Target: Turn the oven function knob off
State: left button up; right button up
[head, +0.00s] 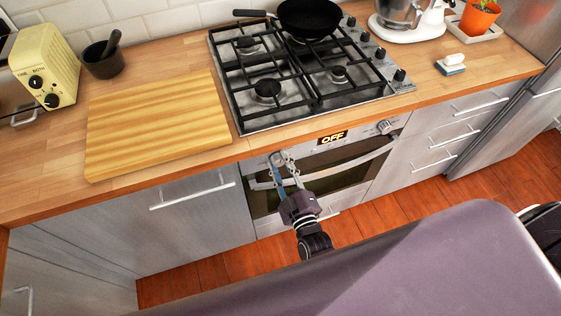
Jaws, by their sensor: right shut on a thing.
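The oven (345,158) is set under the counter with a steel front. Its small display (332,138) reads "OFF". My right gripper (281,158) is at the left end of the oven's control panel, its fingers shut on a knob there. The fingers mostly hide this knob, so its pointer cannot be read. Another knob (384,127) shows at the right end of the panel, free of the gripper. I cannot read any label that tells which is the function knob. My left gripper is not in view.
The oven door handle (360,163) runs just below the panel, close to my right gripper. The gas hob (300,85) with a black pan (310,18) is above. A cutting board (155,125) lies on the counter at left. Drawers (435,140) stand right of the oven.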

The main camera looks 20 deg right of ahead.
jog(key=shift+n, duration=1.5)
jog(key=o, duration=1.2)
jog(key=shift+c, duration=0.2)
jog(key=s, duration=1.2)
jog(key=shift+d, duration=0.2)
